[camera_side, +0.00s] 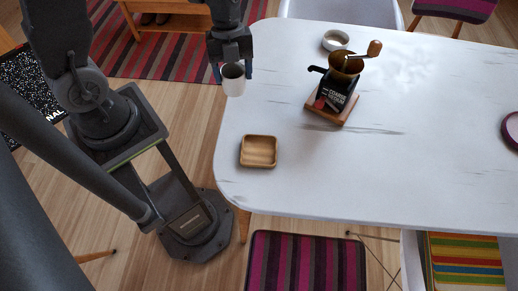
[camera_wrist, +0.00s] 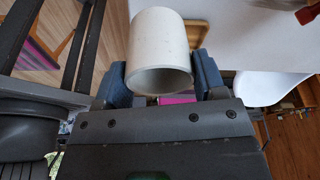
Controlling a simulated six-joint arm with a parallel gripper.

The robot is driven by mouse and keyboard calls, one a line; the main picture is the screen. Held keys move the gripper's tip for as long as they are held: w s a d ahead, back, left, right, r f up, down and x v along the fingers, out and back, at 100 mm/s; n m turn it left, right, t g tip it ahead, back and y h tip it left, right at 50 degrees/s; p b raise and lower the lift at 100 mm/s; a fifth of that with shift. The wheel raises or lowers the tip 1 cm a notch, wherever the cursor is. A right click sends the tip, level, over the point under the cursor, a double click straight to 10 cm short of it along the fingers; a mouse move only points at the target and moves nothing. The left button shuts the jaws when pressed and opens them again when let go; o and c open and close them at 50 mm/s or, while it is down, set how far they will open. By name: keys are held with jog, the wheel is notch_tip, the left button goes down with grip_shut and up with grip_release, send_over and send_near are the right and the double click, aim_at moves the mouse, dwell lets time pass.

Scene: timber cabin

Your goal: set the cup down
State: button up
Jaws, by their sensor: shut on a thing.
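The cup (camera_side: 233,80) is a plain white cylinder. In the side view it hangs upright below my gripper (camera_side: 233,72), near the left edge of the white table (camera_side: 400,160). In the wrist view the cup (camera_wrist: 158,45) sits between the two blue fingers of my gripper (camera_wrist: 160,80), which are shut on its sides. I cannot tell exactly how high the cup is above the table.
A square wooden tray (camera_side: 258,163) lies empty near the table's front left corner. A coffee grinder (camera_side: 338,88) stands on a wooden board (camera_side: 332,116). A small white bowl (camera_side: 336,40) sits behind it. A purple dish (camera_side: 512,130) is at the right. The table's middle is clear.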

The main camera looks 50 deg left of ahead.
jog(key=s+d+m, duration=0.2)
jog(key=d+m, duration=0.1)
send_over(259, 152)
jog(key=shift+g, duration=0.3)
jog(key=shift+f, duration=4.85)
jog(key=shift+f, duration=0.1)
jog(key=o, duration=1.1)
